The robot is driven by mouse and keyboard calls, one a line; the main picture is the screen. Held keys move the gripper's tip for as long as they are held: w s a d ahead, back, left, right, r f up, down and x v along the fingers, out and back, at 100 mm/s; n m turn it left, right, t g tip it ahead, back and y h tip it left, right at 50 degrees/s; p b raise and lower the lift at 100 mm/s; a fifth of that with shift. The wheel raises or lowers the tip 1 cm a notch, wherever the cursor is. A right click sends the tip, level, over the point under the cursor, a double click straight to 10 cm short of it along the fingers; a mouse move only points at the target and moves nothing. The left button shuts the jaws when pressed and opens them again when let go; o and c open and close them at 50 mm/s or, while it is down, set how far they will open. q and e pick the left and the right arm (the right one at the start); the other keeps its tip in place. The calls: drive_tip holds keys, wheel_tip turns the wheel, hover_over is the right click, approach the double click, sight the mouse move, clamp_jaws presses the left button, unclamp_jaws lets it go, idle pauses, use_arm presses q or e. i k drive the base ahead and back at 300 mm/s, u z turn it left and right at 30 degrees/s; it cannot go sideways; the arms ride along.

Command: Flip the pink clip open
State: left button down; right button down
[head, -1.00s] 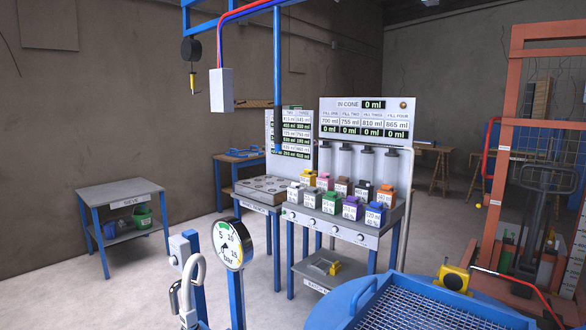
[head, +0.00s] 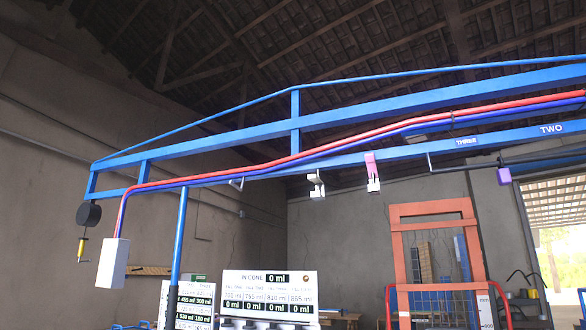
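A pink clip (head: 371,166) hangs from the underside of the blue overhead beam, right of the middle in the head view. Its upper part is pink and a white or grey part hangs below it. It is too small to tell whether it is open or shut. Neither of my grippers shows in the head view.
A white clip (head: 316,185) hangs left of the pink one, and a purple clip (head: 504,175) hangs to the right. Red and blue hoses run along the blue beam (head: 400,95). A fill board (head: 269,297) and an orange frame (head: 435,212) stand below.

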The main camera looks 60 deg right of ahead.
sight(370, 159)
drive_tip(key=u, duration=0.75)
drive_tip(key=k, duration=1.45)
drive_tip(key=z, duration=1.1)
drive_tip(key=i, duration=0.45)
drive_tip(key=u, duration=0.1)
